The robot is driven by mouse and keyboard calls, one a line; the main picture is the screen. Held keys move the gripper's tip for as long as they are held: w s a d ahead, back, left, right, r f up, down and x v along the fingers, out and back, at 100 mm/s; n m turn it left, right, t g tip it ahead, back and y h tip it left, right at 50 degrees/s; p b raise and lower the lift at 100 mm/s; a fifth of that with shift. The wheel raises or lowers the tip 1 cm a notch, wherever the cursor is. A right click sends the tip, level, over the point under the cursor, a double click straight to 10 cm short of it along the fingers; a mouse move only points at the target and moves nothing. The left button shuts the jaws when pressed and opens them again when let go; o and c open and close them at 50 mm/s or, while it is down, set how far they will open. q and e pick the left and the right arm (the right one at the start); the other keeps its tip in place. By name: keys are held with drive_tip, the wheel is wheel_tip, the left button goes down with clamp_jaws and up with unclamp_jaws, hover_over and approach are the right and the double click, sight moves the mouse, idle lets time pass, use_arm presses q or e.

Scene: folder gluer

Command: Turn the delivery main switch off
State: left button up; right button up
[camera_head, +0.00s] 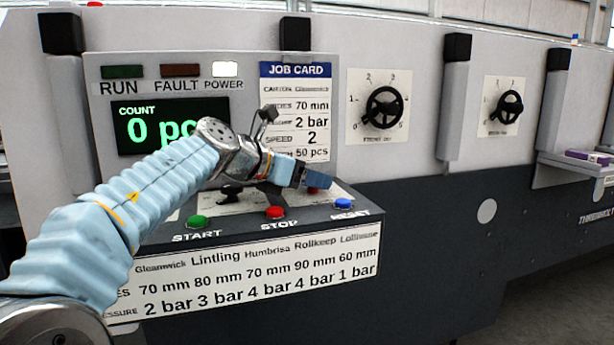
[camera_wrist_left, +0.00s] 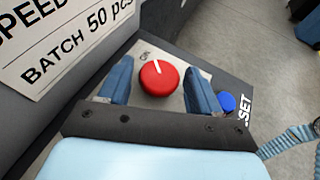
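A round red rotary switch (camera_wrist_left: 159,78) with a white pointer line sits on a pale plate in the left wrist view. The line points up and slightly left, towards a small label that seems to read ON. In the head view only part of the red switch (camera_head: 319,180) shows behind my fingers, at the right end of the control panel. My left gripper (camera_head: 306,178) is at this switch. In the left wrist view its two blue fingers (camera_wrist_left: 160,88) stand apart, one on each side of the knob, with visible gaps. My right gripper is not in view.
Green start (camera_head: 197,222), red stop (camera_head: 275,212) and blue reset (camera_head: 343,203) buttons line the console's front edge; reset lies close to my left gripper. A job card (camera_head: 295,110) stands behind. The power lamp (camera_head: 225,69) is lit white. Two black dials (camera_head: 384,108) are farther right.

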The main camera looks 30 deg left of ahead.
use_arm(q)
drive_tip(key=c, duration=0.8)
drive_tip(key=shift+o, duration=0.2)
drive_tip(key=shift+y, duration=0.3)
drive_tip(key=n+y, duration=0.4)
drive_tip(key=shift+s+d+t, duration=0.1)
drive_tip(key=shift+d+t, duration=0.1)
drive_tip(key=shift+t, duration=0.1)
drive_tip(key=n+y, duration=0.3)
drive_tip(key=n+g+y, duration=0.1)
drive_tip(key=y, duration=0.1)
drive_tip(key=shift+d, duration=0.3)
drive_tip(key=n+g+y, duration=0.1)
drive_tip(key=n, duration=0.1)
drive_tip(key=n+g+y, duration=0.1)
drive_tip(key=n+y, duration=0.1)
drive_tip(key=n+g+y, duration=0.1)
drive_tip(key=g+y, duration=0.1)
drive_tip(key=shift+w+d+n, duration=0.3)
drive_tip(key=shift+w+n, duration=0.1)
drive_tip(key=shift+w+d+n+g+y, duration=0.1)
drive_tip(key=shift+n+g+y, duration=0.5)
drive_tip(key=shift+n+g, duration=0.4)
drive_tip(key=shift+w+d+n+g+y, duration=0.1)
drive_tip(key=shift+n+g+y, duration=0.5)
drive_tip(key=shift+n+g, duration=0.4)
drive_tip(key=shift+r, duration=0.1)
